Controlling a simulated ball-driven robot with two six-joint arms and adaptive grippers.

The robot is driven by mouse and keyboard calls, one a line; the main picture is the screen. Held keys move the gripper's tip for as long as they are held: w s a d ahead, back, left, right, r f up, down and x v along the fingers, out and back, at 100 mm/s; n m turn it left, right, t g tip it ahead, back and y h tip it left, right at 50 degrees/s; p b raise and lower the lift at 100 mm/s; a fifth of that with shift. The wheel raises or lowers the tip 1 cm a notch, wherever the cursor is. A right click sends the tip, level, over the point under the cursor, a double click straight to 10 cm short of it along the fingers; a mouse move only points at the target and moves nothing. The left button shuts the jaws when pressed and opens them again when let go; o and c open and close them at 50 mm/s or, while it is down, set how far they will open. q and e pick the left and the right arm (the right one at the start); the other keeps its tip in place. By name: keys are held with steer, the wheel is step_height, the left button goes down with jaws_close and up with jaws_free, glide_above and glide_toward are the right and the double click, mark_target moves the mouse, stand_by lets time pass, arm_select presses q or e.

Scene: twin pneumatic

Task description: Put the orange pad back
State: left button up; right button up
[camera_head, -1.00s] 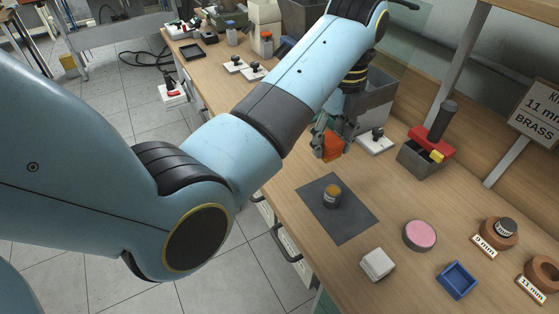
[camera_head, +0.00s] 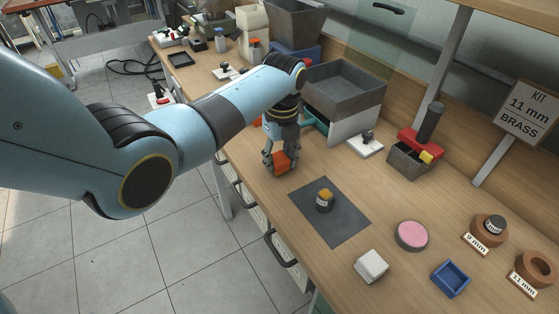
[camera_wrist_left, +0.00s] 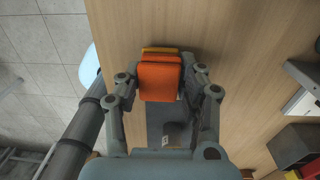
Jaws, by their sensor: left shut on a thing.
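My left gripper (camera_head: 280,166) is shut on the orange pad (camera_head: 281,160). It holds the pad over or on the wooden bench, left of the dark grey mat (camera_head: 345,226); I cannot tell whether the pad touches the wood. In the left wrist view the orange pad (camera_wrist_left: 160,82) sits between the two fingers, with a yellow-orange edge beyond it. A small dark jar with an orange-yellow top (camera_head: 325,201) stands on the mat. My right gripper is not in view.
A grey bin (camera_head: 345,92) stands behind the gripper. A white block (camera_head: 371,266), a pink round pad (camera_head: 411,236), a blue tray (camera_head: 451,278) and brown ring holders (camera_head: 531,271) lie to the right. A sign (camera_head: 527,110) reads "KIT 11 mm BRASS". Wood is clear left of the mat.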

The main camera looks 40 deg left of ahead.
mark_target(281, 157)
arm_select(q)
steer(key=shift+f, duration=0.55)
steer(key=o, duration=1.1)
steer(key=shift+f, duration=0.1)
step_height(281, 157, up, 12)
steer(key=shift+w, duration=0.2)
steer(key=shift+d, duration=0.15)
